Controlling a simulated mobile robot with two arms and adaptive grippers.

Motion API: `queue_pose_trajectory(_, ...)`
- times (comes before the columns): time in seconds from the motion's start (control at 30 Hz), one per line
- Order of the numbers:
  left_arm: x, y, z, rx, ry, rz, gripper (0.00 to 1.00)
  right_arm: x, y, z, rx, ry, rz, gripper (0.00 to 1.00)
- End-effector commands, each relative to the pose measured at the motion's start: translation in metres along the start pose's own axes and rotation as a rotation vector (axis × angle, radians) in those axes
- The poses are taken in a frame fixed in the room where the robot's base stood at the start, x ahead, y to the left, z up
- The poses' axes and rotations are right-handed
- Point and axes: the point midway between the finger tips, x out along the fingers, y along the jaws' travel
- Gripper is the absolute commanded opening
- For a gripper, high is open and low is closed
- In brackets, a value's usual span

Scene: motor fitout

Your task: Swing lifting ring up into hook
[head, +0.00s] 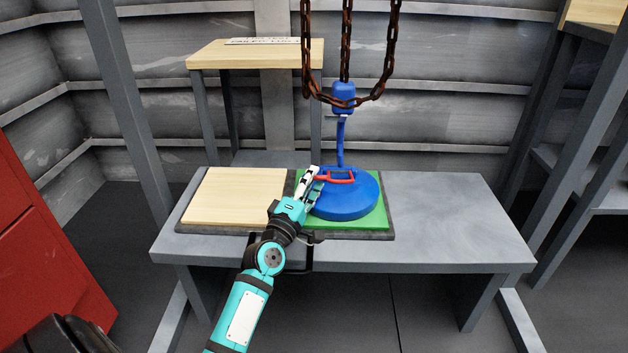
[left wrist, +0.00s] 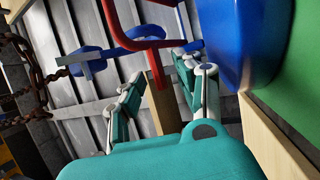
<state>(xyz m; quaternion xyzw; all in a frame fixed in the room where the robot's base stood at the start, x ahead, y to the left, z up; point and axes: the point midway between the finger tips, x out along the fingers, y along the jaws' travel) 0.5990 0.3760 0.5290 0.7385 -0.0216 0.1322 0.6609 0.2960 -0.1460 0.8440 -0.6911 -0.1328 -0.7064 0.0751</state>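The blue round motor (head: 345,203) sits on a green pad at the right of the board. Its red lifting ring (head: 338,181) lies low across the top, and shows large in the left wrist view (left wrist: 153,58). A blue hook (head: 341,140) hangs from its block (head: 343,96) just above the motor. In the left wrist view the hook (left wrist: 85,62) is behind the ring. My left gripper (head: 312,180) is at the ring's left side. Its fingers (left wrist: 160,82) are apart, with part of the red ring seen between them; contact cannot be told. My right gripper is out of view.
Rusty chains (head: 346,40) hang above the motor and loop around the hook block. A grey table (head: 450,220) carries the board, with a bare wooden panel (head: 232,197) at left. A wooden-topped stand (head: 250,56) is behind. A red cabinet (head: 40,250) stands left.

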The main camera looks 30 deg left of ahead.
Motion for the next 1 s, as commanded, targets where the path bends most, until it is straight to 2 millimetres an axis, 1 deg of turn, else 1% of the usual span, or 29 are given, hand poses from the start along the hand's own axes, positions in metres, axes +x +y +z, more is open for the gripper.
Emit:
queue_pose_trajectory(0.03, 0.006, -0.001, 0.0, -0.001, 0.0, 0.001, 0.35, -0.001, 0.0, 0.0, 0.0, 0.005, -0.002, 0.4)
queue_pose_trajectory(0.1, 0.011, -0.001, 0.0, 0.0, 0.0, 0.001, 0.35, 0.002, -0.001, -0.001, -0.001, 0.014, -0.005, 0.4)
queue_pose_trajectory(0.2, 0.015, 0.0, 0.0, 0.001, 0.0, 0.0, 0.35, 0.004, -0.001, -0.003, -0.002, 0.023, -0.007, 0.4)
queue_pose_trajectory(0.47, 0.016, 0.0, 0.0, 0.001, -0.001, -0.001, 0.35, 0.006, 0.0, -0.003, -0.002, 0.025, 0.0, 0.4)
queue_pose_trajectory(0.57, 0.016, 0.0, 0.0, 0.001, 0.0, -0.001, 0.23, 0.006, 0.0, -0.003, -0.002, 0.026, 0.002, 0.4)
queue_pose_trajectory(0.73, 0.016, 0.0, 0.0, 0.001, -0.001, 0.0, 0.01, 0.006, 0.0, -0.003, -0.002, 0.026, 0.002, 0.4)
queue_pose_trajectory(1.0, 0.015, 0.0, 0.0, 0.0, -0.001, 0.0, 0.0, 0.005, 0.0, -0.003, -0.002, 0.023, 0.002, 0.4)
